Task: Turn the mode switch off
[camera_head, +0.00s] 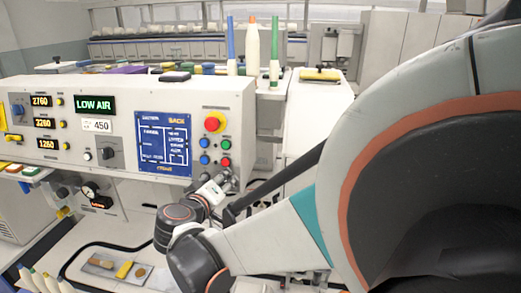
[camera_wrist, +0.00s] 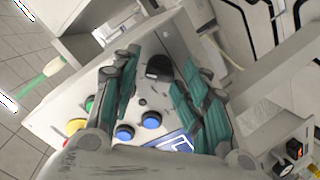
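A black rotary knob (camera_wrist: 158,68) is on the light panel (camera_wrist: 62,100) in the wrist view, beyond the blue buttons; I take it for the mode switch, though no label is readable. My gripper (camera_wrist: 163,80) is open, with one teal-padded finger on each side of the knob. No contact is visible. In the head view my gripper (camera_head: 224,182) is at the panel's lower right corner, below the push buttons, and the knob is hidden there. Another black rotary switch (camera_head: 108,153) is on the panel, left of the blue diagram.
The emergency stop (camera_head: 215,122) and blue (camera_head: 205,143), green and red buttons are just above my gripper. Tall cones (camera_head: 252,46) stand behind the panel. A tray (camera_head: 104,265) with small pieces lies on the lower surface. My arm fills the right.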

